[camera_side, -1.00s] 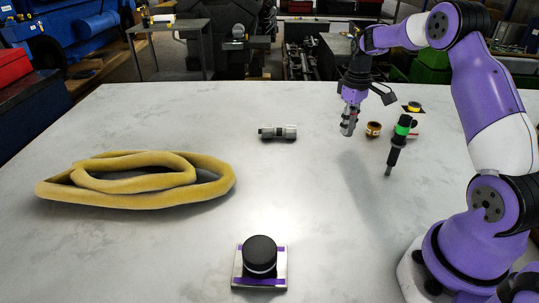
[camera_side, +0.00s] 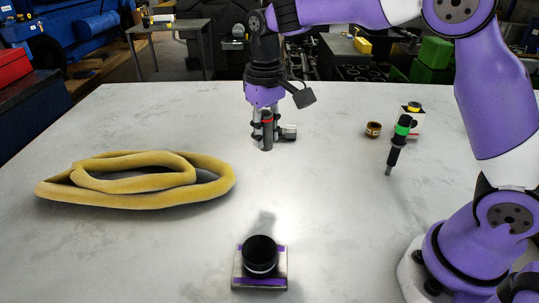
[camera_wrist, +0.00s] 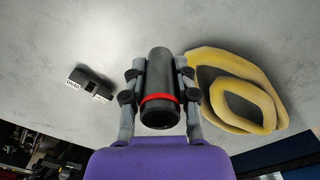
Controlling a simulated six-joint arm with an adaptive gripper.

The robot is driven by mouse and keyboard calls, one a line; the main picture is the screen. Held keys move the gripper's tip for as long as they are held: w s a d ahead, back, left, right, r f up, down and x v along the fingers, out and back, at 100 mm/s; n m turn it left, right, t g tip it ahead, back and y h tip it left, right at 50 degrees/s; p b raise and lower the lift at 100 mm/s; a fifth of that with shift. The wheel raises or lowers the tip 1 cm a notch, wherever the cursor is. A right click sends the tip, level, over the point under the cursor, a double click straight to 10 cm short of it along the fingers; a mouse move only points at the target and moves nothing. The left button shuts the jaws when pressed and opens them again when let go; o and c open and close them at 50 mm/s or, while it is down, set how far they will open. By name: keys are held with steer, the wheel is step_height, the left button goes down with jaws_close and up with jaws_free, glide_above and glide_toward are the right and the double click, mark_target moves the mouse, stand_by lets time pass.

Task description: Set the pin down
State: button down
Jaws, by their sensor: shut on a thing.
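The pin appears as a dark grey cylinder with a red band (camera_side: 267,128). My gripper (camera_side: 263,136) is shut on it and holds it roughly upright above the table, left of the middle of the far half. In the wrist view the pin (camera_wrist: 160,75) sits between the two fingers of my gripper (camera_wrist: 160,85), with its hollow dark end and red band toward the camera. Whether its lower end touches the table is hard to tell, but it seems to hang above it.
A yellow hose loop (camera_side: 135,190) lies left. A black round part (camera_side: 260,254) sits on a square plate in front. A brass ring (camera_side: 373,129) and a black-green tool (camera_side: 398,145) stand right. The middle is clear.

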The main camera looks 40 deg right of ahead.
steer(key=a, duration=0.5)
steer(key=w+d+f, duration=0.1)
steer(key=d+f, duration=0.1)
steer(key=d, duration=0.1)
steer(key=w+d+f, duration=0.2)
steer(key=d, duration=0.1)
steer(key=w+d+f, duration=0.2)
steer(key=d+f, duration=0.1)
steer(key=shift+w+d, duration=0.15)
steer(key=shift+f, duration=1.95)
steer(key=shift+f, duration=0.15)
steer(key=c, duration=0.6)
jaws_free()
